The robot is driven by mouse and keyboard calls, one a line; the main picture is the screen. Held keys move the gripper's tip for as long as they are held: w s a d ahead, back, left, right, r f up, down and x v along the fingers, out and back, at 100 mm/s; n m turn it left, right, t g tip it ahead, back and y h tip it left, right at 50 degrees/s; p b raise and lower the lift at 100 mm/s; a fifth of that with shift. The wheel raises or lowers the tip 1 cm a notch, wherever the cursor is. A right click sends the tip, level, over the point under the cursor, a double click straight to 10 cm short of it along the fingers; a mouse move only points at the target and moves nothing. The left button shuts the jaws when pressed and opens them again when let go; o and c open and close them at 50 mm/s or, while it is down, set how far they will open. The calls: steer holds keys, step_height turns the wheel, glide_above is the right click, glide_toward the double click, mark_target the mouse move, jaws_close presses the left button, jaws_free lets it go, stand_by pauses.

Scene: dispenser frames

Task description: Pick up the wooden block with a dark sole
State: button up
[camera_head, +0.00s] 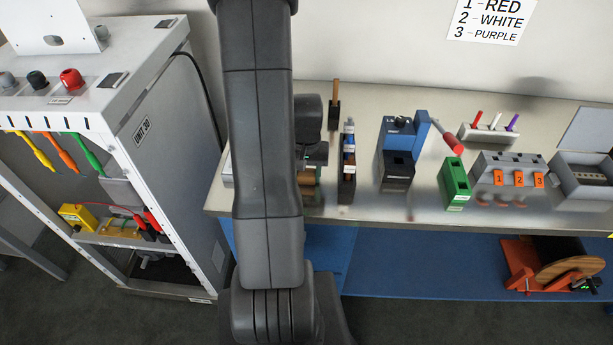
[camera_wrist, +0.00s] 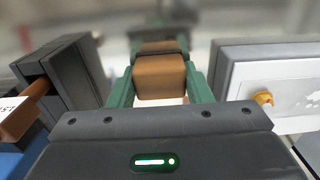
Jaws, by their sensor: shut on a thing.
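The wooden block (camera_wrist: 160,80) is brown with a dark band along its far upper side. It sits between the two green fingers of my gripper (camera_wrist: 159,66) in the wrist view, with a finger against each side. My gripper is shut on it. In the head view my arm covers much of this area, and only a bit of brown shows beside the arm, so I cannot tell the block clearly there. Whether the block touches the surface beneath is hidden.
A dark housing with a brown rod (camera_wrist: 38,88) is close on the left in the wrist view; a white box (camera_wrist: 265,85) is close on the right. The bench (camera_head: 420,215) also holds a blue device (camera_head: 397,135), a green box (camera_head: 455,185) and a numbered grey unit (camera_head: 508,170).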

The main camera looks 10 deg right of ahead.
mark_target(307, 172)
step_height(307, 172, up, 10)
steer(key=shift+r+b, duration=0.1)
steer(key=shift+b, duration=0.3)
stand_by(0.3)
